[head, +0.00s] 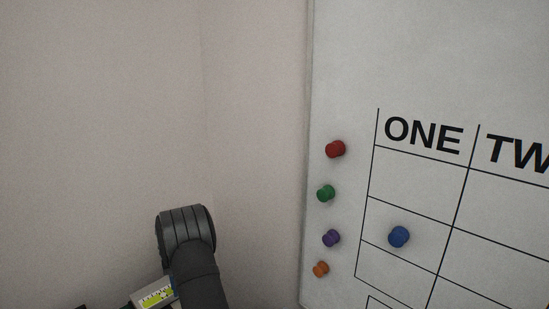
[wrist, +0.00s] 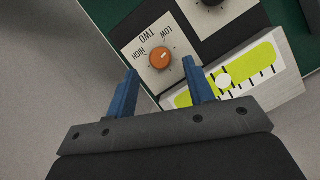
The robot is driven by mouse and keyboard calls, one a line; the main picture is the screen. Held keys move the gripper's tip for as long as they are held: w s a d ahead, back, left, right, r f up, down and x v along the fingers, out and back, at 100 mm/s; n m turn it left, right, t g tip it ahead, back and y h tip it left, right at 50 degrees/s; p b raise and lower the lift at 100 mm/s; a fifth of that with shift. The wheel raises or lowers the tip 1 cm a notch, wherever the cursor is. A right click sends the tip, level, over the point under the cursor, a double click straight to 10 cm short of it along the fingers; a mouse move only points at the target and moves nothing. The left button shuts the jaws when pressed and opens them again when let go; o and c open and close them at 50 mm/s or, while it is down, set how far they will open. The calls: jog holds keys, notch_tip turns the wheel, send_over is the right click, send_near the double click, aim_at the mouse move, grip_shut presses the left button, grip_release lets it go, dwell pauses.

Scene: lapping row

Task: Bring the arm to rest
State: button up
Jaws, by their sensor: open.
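My gripper (wrist: 160,72) shows in the wrist view with its two blue fingers apart and nothing held between them. An orange knob (wrist: 163,62) on a white plate (wrist: 134,49) appears in the gap between the fingertips. The plate reads TWO, HIGH and LOW, upside down in this view. I cannot tell how far the knob is from the fingers. In the head view only a dark part of my arm shows at the bottom; my gripper is out of that picture.
In the wrist view, a yellow-green gauge (wrist: 255,62) with a white disc is beside the right finger, and a dark knob (wrist: 212,2) is above. In the head view, a whiteboard (head: 420,70) carries a blue magnet (head: 399,237) under ONE and several magnets at its left edge.

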jog(key=shift+x, duration=1.75)
jog(key=shift+r, duration=0.1)
jog(key=v, duration=1.7)
jog(key=x, duration=1.7)
jog(key=shift+m, duration=0.4)
jog(key=m+y, duration=0.1)
jog(key=m, duration=0.2)
jog(key=m+y, duration=0.1)
jog(key=m, duration=0.2)
jog(key=shift+d+y, duration=0.25)
jog(key=shift+y, duration=0.15)
jog(key=m, duration=0.2)
jog(key=m+y, duration=0.1)
jog(key=m, duration=0.1)
jog(key=shift+d+y, duration=0.1)
jog(key=shift+y, duration=0.2)
jog(key=m+t+y, duration=0.1)
jog(key=m, duration=0.3)
jog(key=shift+s, duration=0.1)
